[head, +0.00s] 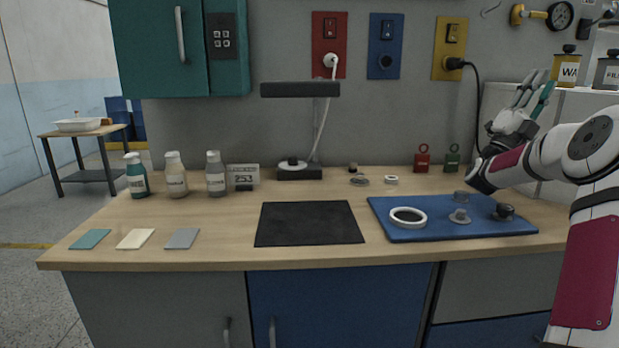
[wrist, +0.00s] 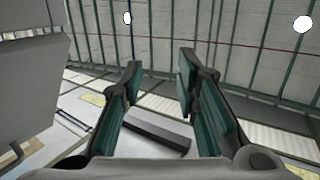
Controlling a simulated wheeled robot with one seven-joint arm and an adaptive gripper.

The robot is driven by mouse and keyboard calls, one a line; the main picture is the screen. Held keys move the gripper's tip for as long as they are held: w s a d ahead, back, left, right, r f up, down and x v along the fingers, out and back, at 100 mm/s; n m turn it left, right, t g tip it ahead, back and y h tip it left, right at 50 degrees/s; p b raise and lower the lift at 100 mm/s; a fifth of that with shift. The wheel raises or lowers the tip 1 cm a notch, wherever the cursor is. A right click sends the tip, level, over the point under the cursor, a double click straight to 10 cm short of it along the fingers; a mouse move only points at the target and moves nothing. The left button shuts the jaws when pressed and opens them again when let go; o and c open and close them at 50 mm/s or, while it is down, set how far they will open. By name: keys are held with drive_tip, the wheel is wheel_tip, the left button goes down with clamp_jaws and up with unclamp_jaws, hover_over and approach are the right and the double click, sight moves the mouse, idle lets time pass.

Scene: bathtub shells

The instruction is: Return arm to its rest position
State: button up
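My gripper (head: 533,93) is raised above the right end of the workbench in the head view, with its fingers pointing up. In the wrist view my gripper (wrist: 158,85) has its two teal-lined fingers spread apart, with nothing between them. My white and dark red arm reaches in from the right edge of the head view, bent at the elbow. The gripper is apart from the objects on the bench.
A blue mat (head: 440,234) with a white ring (head: 408,218) and small grey parts lies below my arm. A black mat (head: 308,224) lies mid-bench. Bottles (head: 176,174) stand at left. A white cabinet (head: 560,108) with containers is close behind my gripper.

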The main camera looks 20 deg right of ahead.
drive_tip(key=w+a+r+n+t+y, duration=0.3)
drive_tip(key=w+a+n+t+y, duration=1.2)
drive_tip(key=w+a+n+t, duration=0.55)
drive_tip(key=s+a+f+n+y, duration=0.1)
drive_tip(key=a+f+n+y, duration=0.35)
drive_tip(key=a, duration=0.25)
drive_tip(key=a+f+n+y, duration=0.4)
drive_tip(key=a+y, duration=0.1)
drive_tip(key=a, duration=0.3)
drive_tip(key=s+a+f+n+g+y, duration=0.1)
drive_tip(key=s+a+f+n+g, duration=0.1)
drive_tip(key=s+a+f+g, duration=0.5)
drive_tip(key=s+a+f+n+g+y, duration=0.15)
drive_tip(key=s+a+f, duration=0.4)
drive_tip(key=s, duration=0.55)
drive_tip(key=s+a+f+n+g+y, duration=0.1)
drive_tip(key=s+a+f+g, duration=0.15)
drive_tip(key=s, duration=0.75)
drive_tip(key=s+a+f+n+g+y, duration=0.1)
drive_tip(key=s+a+f+g, duration=0.2)
drive_tip(key=s, duration=0.8)
drive_tip(key=s+a+f+n+g+y, duration=0.1)
drive_tip(key=s+f+g, duration=0.3)
drive_tip(key=s, duration=0.6)
wheel_tip(320, 180, up, 22)
drive_tip(key=t+p, duration=0.5)
drive_tip(key=p, duration=1.6)
drive_tip(key=shift+w, duration=0.15)
